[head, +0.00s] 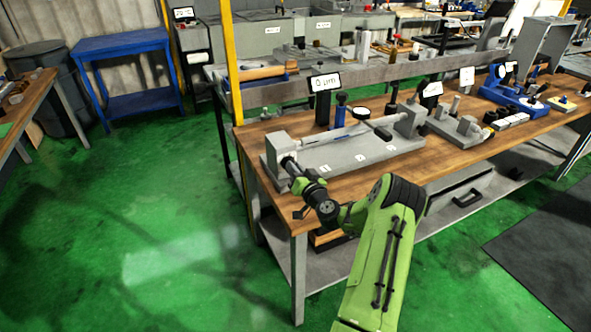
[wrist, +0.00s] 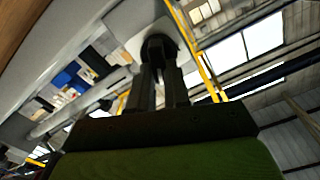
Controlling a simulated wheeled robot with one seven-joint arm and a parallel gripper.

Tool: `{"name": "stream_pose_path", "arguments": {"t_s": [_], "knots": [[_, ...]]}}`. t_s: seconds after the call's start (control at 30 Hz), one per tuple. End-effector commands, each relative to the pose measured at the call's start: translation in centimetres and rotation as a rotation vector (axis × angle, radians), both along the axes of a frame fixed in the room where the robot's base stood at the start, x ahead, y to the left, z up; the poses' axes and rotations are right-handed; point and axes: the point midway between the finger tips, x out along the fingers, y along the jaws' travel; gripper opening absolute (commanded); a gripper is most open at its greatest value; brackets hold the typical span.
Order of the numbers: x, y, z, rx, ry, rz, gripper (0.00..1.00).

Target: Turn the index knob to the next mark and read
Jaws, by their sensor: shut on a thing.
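My green arm reaches up to the left end of the grey grinder fixture (head: 345,155) on the wooden bench. My gripper (head: 289,163) is shut there on the index knob; the knob is mostly hidden by the fingers in the head view. In the wrist view the dark round index knob (wrist: 159,47) sits between the tips of my gripper (wrist: 161,68), against a pale block face. A long shaft (head: 340,135) lies along the fixture. Small white mark labels (head: 361,157) line its front face. A display (head: 325,82) behind it reads "0 µm".
The wooden bench (head: 462,133) carries a dial gauge (head: 361,113), more grey fixtures and blue stands to the right. A yellow post (head: 231,60) stands at the bench's left end. A blue table (head: 125,45) stands farther left. The green floor between is open.

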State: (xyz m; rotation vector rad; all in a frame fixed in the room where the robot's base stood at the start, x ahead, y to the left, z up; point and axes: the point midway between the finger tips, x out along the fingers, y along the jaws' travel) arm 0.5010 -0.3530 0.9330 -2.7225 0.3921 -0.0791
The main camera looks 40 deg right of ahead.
Motion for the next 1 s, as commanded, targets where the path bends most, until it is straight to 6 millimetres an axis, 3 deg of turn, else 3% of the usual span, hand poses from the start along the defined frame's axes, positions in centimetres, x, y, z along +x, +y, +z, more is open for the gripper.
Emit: {"name": "stream_pose_path", "arguments": {"t_s": [0.37, 1.0], "knots": [[-0.04, -0.08, -0.08, 0.069, -0.02, 0.0, 0.0], [-0.15, -0.4, -0.41, 0.547, -0.159, -0.001, 0.0]]}}
